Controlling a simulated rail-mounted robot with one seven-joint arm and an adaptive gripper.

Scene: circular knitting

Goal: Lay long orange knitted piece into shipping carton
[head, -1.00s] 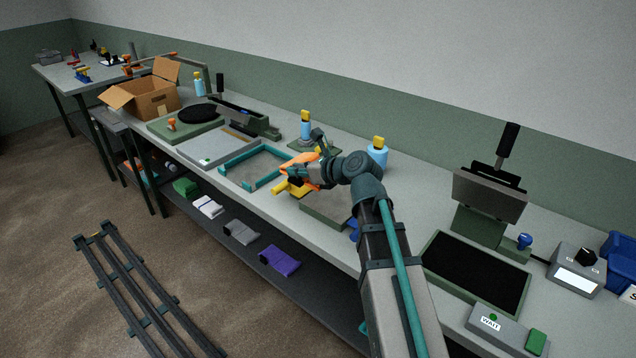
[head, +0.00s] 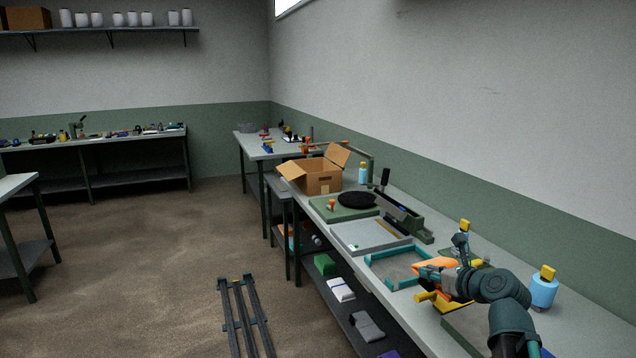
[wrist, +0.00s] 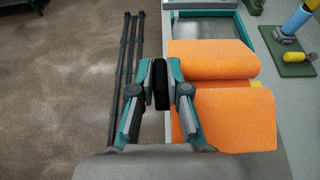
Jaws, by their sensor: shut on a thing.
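In the head view the orange piece (head: 434,265) shows at my gripper (head: 428,276), above the bench beside the teal-edged tray.
The teal-edged tray (head: 369,270), a grey board (head: 360,237) and a green board with a black disc (head: 357,199) lie between my gripper and the carton. A blue bottle (head: 543,292) stands to the right. Floor rails (head: 241,310) run beside the bench.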

